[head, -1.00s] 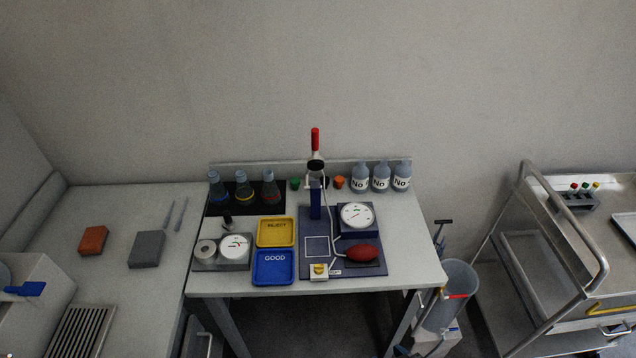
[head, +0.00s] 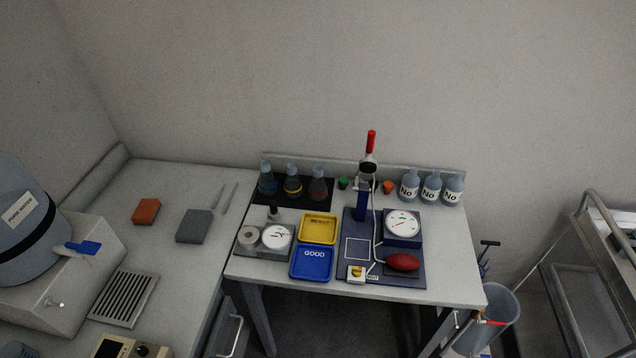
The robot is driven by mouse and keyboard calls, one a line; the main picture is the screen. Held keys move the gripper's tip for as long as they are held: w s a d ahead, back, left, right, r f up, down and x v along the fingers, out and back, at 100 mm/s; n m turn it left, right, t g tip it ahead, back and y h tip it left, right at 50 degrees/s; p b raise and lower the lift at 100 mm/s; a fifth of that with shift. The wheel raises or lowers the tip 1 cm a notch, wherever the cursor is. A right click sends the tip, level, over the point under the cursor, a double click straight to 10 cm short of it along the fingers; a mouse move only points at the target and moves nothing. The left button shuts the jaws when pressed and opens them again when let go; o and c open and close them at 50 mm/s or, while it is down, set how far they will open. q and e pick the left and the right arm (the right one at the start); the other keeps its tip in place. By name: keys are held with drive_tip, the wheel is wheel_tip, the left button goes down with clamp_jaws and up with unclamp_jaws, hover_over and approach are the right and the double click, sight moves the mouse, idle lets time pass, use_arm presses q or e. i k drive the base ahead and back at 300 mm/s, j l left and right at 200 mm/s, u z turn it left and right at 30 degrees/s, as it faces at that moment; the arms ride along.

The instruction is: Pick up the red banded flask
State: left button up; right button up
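The red banded flask (head: 318,187) stands upright on a black mat (head: 303,201) at the back left of the table. It is the rightmost of three conical flasks. The yellow banded flask (head: 293,182) is to its left, and the blue banded flask (head: 267,181) is further left. Neither of my grippers shows in the head view.
The yellow reject tray (head: 335,229) and blue good tray (head: 311,275) lie in front of the flasks. A gauge on a stand (head: 279,252) is at front left. A blue stand (head: 360,206) and several bottles (head: 431,188) are to the right. A grey counter (head: 184,275) adjoins at left.

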sight(317, 192)
drive_tip(key=i+l+u, duration=0.2)
drive_tip(key=u, duration=0.25)
drive_tip(key=i+l+u, duration=0.2)
drive_tip(key=u, duration=0.25)
drive_tip(key=i+l+u, duration=0.15)
drive_tip(key=l+u, duration=0.35)
